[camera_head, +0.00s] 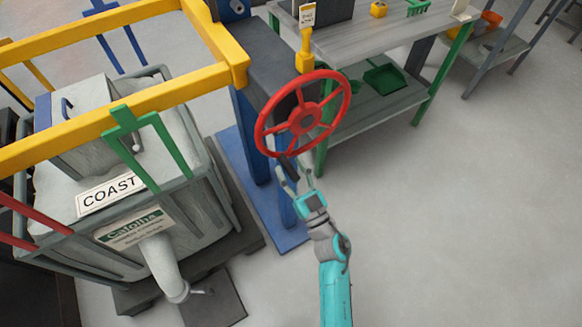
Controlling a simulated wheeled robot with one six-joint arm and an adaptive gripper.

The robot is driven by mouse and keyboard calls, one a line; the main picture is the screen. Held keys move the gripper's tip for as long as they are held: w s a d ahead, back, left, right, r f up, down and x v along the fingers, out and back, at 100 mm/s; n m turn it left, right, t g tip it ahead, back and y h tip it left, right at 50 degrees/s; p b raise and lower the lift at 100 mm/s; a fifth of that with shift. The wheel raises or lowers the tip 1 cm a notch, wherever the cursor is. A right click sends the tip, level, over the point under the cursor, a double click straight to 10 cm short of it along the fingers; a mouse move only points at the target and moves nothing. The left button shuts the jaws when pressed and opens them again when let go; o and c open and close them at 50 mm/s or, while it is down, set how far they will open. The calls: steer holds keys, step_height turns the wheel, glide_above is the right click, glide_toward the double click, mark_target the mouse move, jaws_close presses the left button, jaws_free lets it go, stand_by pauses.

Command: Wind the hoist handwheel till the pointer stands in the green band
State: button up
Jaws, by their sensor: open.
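The red handwheel (303,115) stands tilted on the blue hoist post (262,110), with a round hub and several spokes. My gripper (293,168) is open at the wheel's lower rim, with its fingers pointing up toward it. I cannot tell whether the fingers touch the rim or stand just short of it. Above the wheel is a yellow part (304,55) with a small white label (307,15), too small to read. I cannot make out a pointer or a green band.
The floor at right is clear.

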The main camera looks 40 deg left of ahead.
steer(key=shift+a+r, duration=0.1)
steer(key=shift+a, duration=0.05)
steer(key=shift+c, duration=0.3)
jaws_close()
steer(key=shift+w, duration=0.3)
